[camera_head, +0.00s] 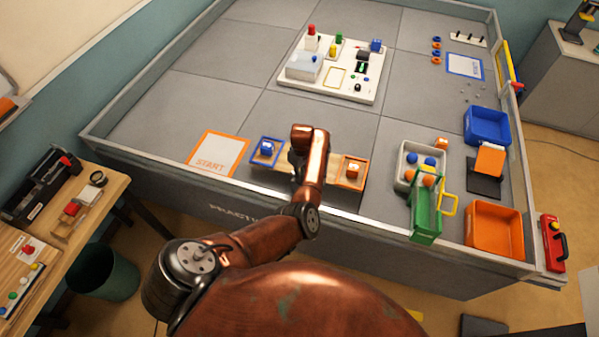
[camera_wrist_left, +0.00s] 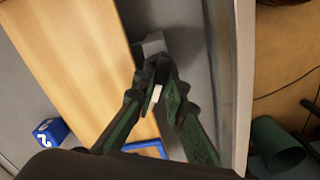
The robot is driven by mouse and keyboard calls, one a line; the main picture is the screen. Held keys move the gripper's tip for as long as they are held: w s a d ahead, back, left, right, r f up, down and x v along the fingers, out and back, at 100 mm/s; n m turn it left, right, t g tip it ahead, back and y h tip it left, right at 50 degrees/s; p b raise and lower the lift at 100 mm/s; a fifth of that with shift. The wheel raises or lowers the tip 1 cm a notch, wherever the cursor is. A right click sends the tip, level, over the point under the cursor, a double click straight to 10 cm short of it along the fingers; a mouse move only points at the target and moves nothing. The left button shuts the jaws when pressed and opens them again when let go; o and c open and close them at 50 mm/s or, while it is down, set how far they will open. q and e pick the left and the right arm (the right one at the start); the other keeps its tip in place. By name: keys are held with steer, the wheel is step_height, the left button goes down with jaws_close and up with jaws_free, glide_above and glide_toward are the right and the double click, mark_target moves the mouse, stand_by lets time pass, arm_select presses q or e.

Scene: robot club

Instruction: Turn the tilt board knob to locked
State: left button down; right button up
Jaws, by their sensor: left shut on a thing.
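The tilt board (camera_head: 338,184) is a long wooden plank near the front edge of the practice table. It has a blue-edged tray with a blue cube (camera_head: 266,148) at its left end and an orange tray with an orange cube (camera_head: 353,170) at its right end. My left gripper (camera_head: 297,172) is at the board's near middle, mostly hidden under my copper wrist. In the left wrist view, its green-black fingers (camera_wrist_left: 161,72) are shut beside the plank (camera_wrist_left: 75,60). A small white piece, likely the knob (camera_wrist_left: 156,94), shows between them, by a grey block (camera_wrist_left: 152,45). The knob's setting cannot be read. My right gripper is not in view.
An orange START square (camera_head: 218,153) lies left of the board. A grey bin with balls (camera_head: 408,150) and a green ramp (camera_head: 426,215) stand to the right. A white panel with colored parts (camera_head: 330,80) is behind. The table's raised front rim is close to my gripper.

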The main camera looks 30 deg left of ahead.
arm_select(q)
steer(key=m+p, duration=0.2)
steer(key=shift+a+r+m, duration=0.1)
steer(key=shift+r+m, duration=0.1)
steer(key=shift+m, duration=0.2)
steer(key=m+p, duration=0.3)
steer(key=shift+m, duration=0.3)
steer(key=m+p, duration=0.1)
steer(key=m, duration=0.2)
steer(key=shift+f+p, duration=0.1)
steer(key=shift+p, duration=0.25)
steer(key=shift+f+m+p, duration=0.1)
steer(key=shift+m+p, duration=0.3)
steer(key=shift+m, duration=0.9)
steer(key=c, duration=2)
jaws_free()
steer(key=shift+o, duration=0.2)
